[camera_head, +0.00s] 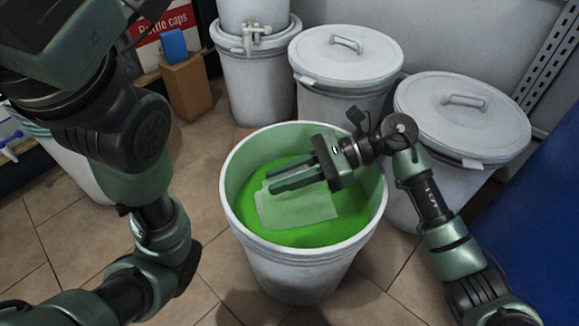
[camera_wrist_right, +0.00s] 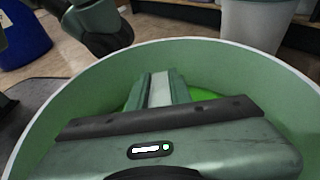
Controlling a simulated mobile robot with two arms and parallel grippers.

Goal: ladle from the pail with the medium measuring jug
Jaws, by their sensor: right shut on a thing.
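A large white pail (camera_head: 298,275) stands on the floor in the middle of the head view, holding bright green liquid (camera_head: 245,208). A translucent, pale measuring jug (camera_head: 297,209) is inside the pail, low at the liquid; how deep it sits is hard to tell. My right gripper (camera_head: 270,180) reaches into the pail from the right, shut on the jug. In the right wrist view a pale strip of the jug (camera_wrist_right: 160,90) shows between the two fingers; the rest is hidden behind the gripper body. My left arm shows at the left, but its gripper is out of view.
Two lidded white drums (camera_head: 345,58) (camera_head: 462,115) stand behind and right of the pail. A drum with a tap (camera_head: 255,40) is at the back. A brown block with a blue top (camera_head: 187,88) stands left of it. Tiled floor is clear left of the pail.

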